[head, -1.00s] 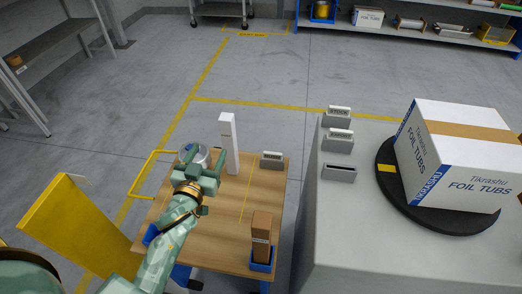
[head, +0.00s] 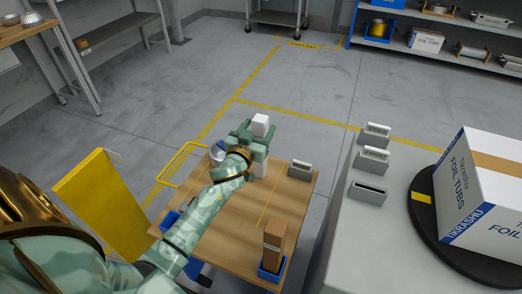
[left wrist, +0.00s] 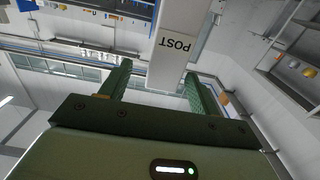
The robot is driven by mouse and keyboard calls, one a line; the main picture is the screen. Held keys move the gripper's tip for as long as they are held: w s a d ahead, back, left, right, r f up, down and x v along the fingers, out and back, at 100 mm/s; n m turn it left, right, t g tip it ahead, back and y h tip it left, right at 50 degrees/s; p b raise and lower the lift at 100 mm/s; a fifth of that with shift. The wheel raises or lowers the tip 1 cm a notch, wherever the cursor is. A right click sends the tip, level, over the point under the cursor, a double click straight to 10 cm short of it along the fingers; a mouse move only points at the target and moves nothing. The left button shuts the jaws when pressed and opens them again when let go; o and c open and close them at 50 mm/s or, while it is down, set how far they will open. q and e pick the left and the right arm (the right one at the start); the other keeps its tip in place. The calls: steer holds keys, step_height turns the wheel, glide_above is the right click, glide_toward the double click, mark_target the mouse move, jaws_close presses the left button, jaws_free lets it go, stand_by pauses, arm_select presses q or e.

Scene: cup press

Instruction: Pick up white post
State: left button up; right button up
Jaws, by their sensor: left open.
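The white post (head: 261,123) stands upright on the wooden table (head: 232,222), its top showing above my gripper. My left gripper (head: 254,138) is open at the post and hides much of its middle. In the left wrist view, the post (left wrist: 172,52), labelled POST, lies between the two green fingers of the left gripper (left wrist: 160,85). Gaps show beside the post, and I cannot tell whether either finger touches it. My right gripper is not in view.
A silver cup (head: 216,153) is close to the left of my gripper. A small grey labelled holder (head: 300,169) and a brown block (head: 273,240) in a blue holder stand on the table. A grey counter with a carton (head: 490,195) is at right.

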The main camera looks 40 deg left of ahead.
mark_target(262, 118)
arm_select(q)
steer(key=x, duration=0.2)
steer(key=b+x, duration=0.1)
steer(key=x, duration=0.2)
steer(key=shift+s+a, duration=0.1)
steer(key=shift+a, duration=0.1)
steer(key=shift+r, duration=0.1)
steer(key=shift+c, duration=1)
steer(key=c, duration=1.1)
steer(key=shift+c, duration=0.2)
